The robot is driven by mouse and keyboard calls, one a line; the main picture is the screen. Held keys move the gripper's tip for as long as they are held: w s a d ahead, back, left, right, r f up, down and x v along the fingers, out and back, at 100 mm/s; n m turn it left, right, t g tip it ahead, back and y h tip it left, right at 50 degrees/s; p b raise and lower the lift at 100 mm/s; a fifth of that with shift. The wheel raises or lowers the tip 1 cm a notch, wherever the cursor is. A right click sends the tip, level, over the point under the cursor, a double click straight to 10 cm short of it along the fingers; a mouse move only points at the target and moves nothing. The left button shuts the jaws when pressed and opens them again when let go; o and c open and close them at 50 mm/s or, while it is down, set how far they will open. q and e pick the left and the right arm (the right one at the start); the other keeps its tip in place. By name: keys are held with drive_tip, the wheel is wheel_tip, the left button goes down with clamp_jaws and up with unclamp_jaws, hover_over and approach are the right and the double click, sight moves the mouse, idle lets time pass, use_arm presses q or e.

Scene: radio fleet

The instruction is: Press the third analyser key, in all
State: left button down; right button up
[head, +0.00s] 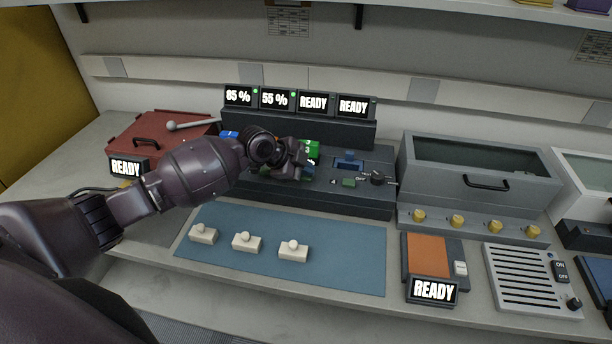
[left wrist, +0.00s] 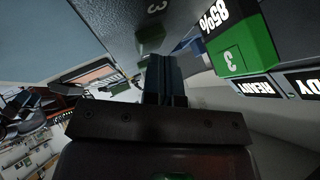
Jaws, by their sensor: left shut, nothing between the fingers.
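The grey analyser (head: 330,195) carries a row of displays: 85 %, 55 %, READY and READY. A green radio marked 3 (head: 311,146) stands in it, just beyond my left gripper (head: 297,173); it also shows in the left wrist view (left wrist: 232,58). My left gripper is shut and empty, low over the analyser's front. In the left wrist view a green key (left wrist: 150,36) beside a printed 3 lies just ahead of the closed fingertips (left wrist: 162,62); contact cannot be told. In the head view my gripper hides that key. Another green key (head: 348,182) shows to its right.
A blue mat (head: 340,265) with several white knobbed pieces (head: 246,242) lies in front. A red case (head: 130,137) stands at left, a grey lidded box (head: 470,180) at right. An orange-topped unit (head: 428,256) reading READY is at front right.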

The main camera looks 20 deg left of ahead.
use_arm(q)
drive_tip(key=shift+f, duration=0.25)
use_arm(e)
drive_tip(key=shift+w+a, duration=0.1)
drive_tip(key=shift+w, duration=0.25)
use_arm(q)
drive_tip(key=shift+r, duration=0.15)
use_arm(e)
drive_tip(key=shift+s, duration=0.3)
use_arm(q)
drive_tip(key=shift+r+p, duration=0.35)
drive_tip(key=shift+r, duration=0.45)
use_arm(e)
drive_tip(key=shift+r, duration=0.55)
drive_tip(key=shift+w, duration=0.2)
